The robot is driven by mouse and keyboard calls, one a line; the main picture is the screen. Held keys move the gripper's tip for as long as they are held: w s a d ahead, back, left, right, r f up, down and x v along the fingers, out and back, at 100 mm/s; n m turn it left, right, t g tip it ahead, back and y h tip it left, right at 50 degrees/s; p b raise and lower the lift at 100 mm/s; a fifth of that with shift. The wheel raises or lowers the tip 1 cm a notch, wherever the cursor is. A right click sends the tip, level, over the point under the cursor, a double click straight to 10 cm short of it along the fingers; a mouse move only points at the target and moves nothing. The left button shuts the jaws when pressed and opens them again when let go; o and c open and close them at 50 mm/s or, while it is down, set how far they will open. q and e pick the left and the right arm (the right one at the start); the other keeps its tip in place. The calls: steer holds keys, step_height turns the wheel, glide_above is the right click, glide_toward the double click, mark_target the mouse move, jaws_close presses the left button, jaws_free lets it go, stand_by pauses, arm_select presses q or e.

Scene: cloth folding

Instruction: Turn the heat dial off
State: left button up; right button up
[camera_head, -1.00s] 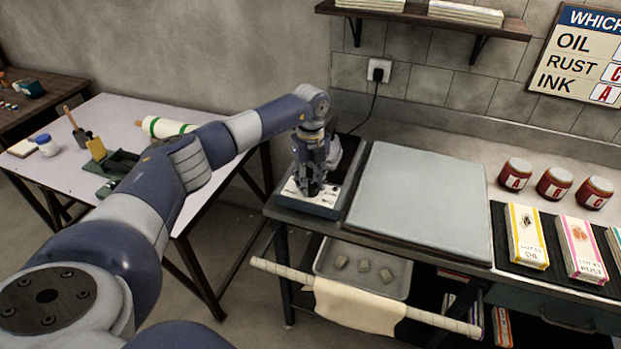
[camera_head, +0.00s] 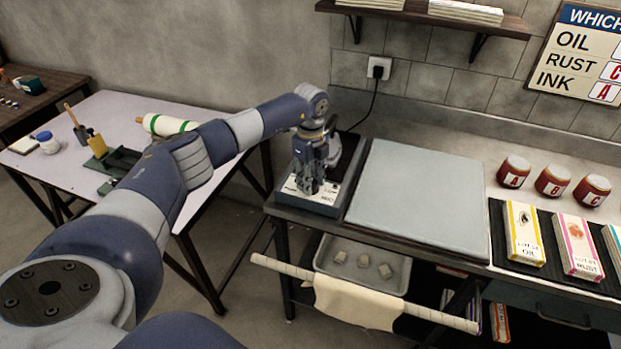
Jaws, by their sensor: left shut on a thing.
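The heat dial sits on the white control panel (camera_head: 322,196) of a dark grey unit at the left end of the workbench. My left gripper (camera_head: 309,188) points down onto this panel and is shut on the dial. The gripper's fingers cover the dial, so its setting cannot be read. Some small print shows on the panel to the right of the fingers. My right gripper is not in view.
A pale grey board (camera_head: 420,200) lies just right of the unit. Red jars (camera_head: 553,181) and boxes (camera_head: 523,233) stand further right. A cloth (camera_head: 357,303) hangs on a rail below the bench front. A side table (camera_head: 105,108) stands at left.

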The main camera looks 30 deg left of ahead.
arm_select(q)
steer(key=o, duration=1.1)
step_height(320, 180, up, 12)
